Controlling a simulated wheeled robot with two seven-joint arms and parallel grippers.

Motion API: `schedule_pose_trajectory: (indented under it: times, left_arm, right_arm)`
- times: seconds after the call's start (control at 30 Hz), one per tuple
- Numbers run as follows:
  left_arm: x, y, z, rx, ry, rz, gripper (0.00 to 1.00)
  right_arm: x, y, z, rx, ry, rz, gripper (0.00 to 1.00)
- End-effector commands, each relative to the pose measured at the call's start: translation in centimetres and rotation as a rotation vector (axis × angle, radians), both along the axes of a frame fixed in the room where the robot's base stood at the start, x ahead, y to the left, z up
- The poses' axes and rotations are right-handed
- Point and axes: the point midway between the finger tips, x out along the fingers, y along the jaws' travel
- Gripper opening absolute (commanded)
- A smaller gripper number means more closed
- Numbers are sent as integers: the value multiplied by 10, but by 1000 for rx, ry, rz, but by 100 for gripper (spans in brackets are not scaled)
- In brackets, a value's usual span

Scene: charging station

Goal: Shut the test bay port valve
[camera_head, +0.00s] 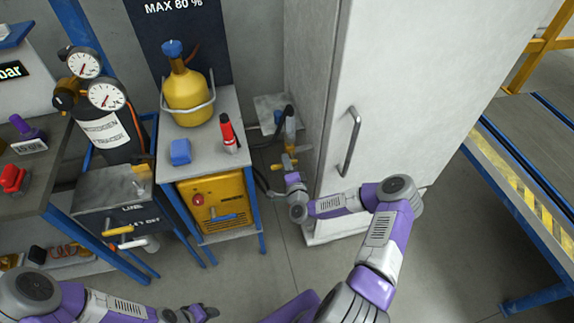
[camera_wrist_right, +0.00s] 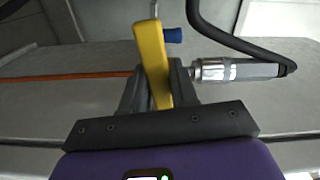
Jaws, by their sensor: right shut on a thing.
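A yellow valve lever (camera_wrist_right: 152,62) stands between the fingers of my right gripper (camera_wrist_right: 158,90) in the right wrist view, tilted slightly. The gripper is shut on it. A blue part (camera_wrist_right: 173,36) sits behind the lever, and a metal hose coupling (camera_wrist_right: 225,70) is just right of the fingers. In the head view, my right gripper (camera_head: 289,175) is low beside the white cabinet, at yellow valve parts (camera_head: 281,166); the fingers are too small to make out there. My left gripper (camera_head: 198,313) is at the bottom edge, away from the valve; its opening is unclear.
The tall white cabinet (camera_head: 400,90) with a bar handle (camera_head: 350,140) stands right of the valve. A small table (camera_head: 205,148) left of it holds a yellow cylinder (camera_head: 187,92), a blue block (camera_head: 180,152) and a red-black tool (camera_head: 228,133). Open floor lies in front.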

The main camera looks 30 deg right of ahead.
Motion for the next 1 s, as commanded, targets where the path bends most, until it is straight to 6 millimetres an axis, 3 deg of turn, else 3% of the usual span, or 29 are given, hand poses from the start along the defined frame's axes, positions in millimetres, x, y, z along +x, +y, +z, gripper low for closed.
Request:
schedule_pose_trajectory:
  times: [0.3, 0.87, 0.9, 1.0]
  left_arm:
    - [0, 0, -1, 0, 0, 0, 49]
    - [0, 0, -1, 0, 0, 0, 49]
    - [0, 0, -1, 0, 0, 0, 49]
    - [0, 0, -1, 0, 0, 0, 49]
  right_arm:
    - [0, 2, 3, 124, -38, 6, 0]
    - [0, 2, 4, 156, -48, 5, 0]
    - [0, 2, 4, 157, -49, 5, 31]
    - [0, 2, 4, 154, -49, 4, 47]
